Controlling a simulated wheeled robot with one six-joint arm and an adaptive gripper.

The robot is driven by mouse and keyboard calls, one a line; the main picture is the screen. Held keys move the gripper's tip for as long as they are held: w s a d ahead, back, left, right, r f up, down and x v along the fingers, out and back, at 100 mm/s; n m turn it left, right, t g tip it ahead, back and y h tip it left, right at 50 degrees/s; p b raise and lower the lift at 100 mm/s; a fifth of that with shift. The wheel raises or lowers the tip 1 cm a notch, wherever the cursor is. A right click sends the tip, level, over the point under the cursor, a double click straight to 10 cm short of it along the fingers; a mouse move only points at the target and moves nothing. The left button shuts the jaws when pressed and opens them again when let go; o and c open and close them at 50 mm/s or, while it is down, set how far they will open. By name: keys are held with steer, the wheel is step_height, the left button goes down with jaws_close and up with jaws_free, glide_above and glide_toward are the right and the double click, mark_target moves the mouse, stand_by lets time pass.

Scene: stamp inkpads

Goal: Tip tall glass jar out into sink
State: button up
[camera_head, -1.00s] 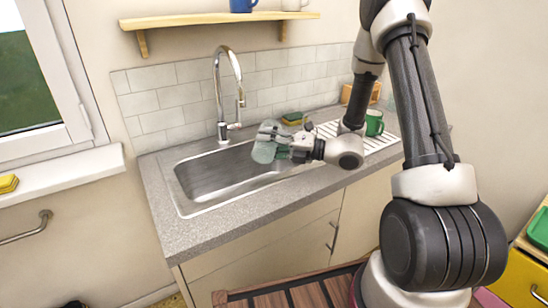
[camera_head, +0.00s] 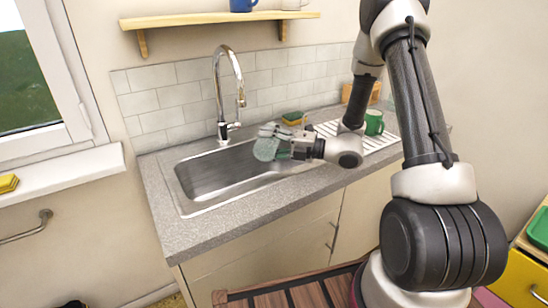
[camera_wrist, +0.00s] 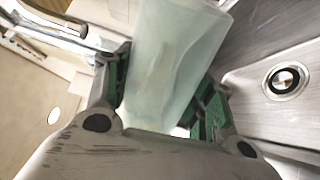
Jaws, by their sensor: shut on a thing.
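The tall glass jar (camera_wrist: 170,60) is pale, greenish and see-through. My gripper (camera_wrist: 160,100) is shut on it, with a green-padded finger on each side in the wrist view. In the head view the jar (camera_head: 266,149) is held tilted above the right part of the steel sink (camera_head: 190,185), and my gripper (camera_head: 285,144) comes to it from the right. The sink's drain (camera_wrist: 286,81) shows right of the jar in the wrist view. I cannot make out any contents in the jar or any flow from it.
The chrome tap (camera_head: 221,95) arches over the back of the sink, left of the jar. A sponge (camera_head: 293,118) lies behind my gripper. A green mug (camera_head: 374,122) stands by the white ribbed drainer (camera_head: 383,141) at right. The left part of the sink is clear.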

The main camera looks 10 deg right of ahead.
steer(key=shift+w+d+f+m, duration=0.1)
steer(key=shift+f+m, duration=0.1)
steer(key=shift+m, duration=0.5)
steer(key=shift+s, duration=0.25)
steer(key=shift+s+a+f+m, duration=0.1)
steer(key=shift+s+a+m, duration=0.2)
steer(key=shift+m, duration=0.2)
steer(key=shift+w+d+r+m, duration=0.15)
steer(key=shift+w+r+m, duration=0.15)
steer(key=shift+m, duration=0.6)
steer(key=shift+w+d+f+m, duration=0.1)
steer(key=shift+w+f+m, duration=0.1)
steer(key=shift+m, duration=0.5)
steer(key=w+m, duration=0.1)
steer(key=d+r+m, duration=0.1)
steer(key=m, duration=0.1)
steer(key=shift+w+m, duration=0.3)
steer(key=shift+w, duration=0.1)
steer(key=shift+w+f, duration=0.1)
steer(key=shift+p, duration=0.35)
steer(key=shift+p, duration=1.95)
stand_by(1.8)
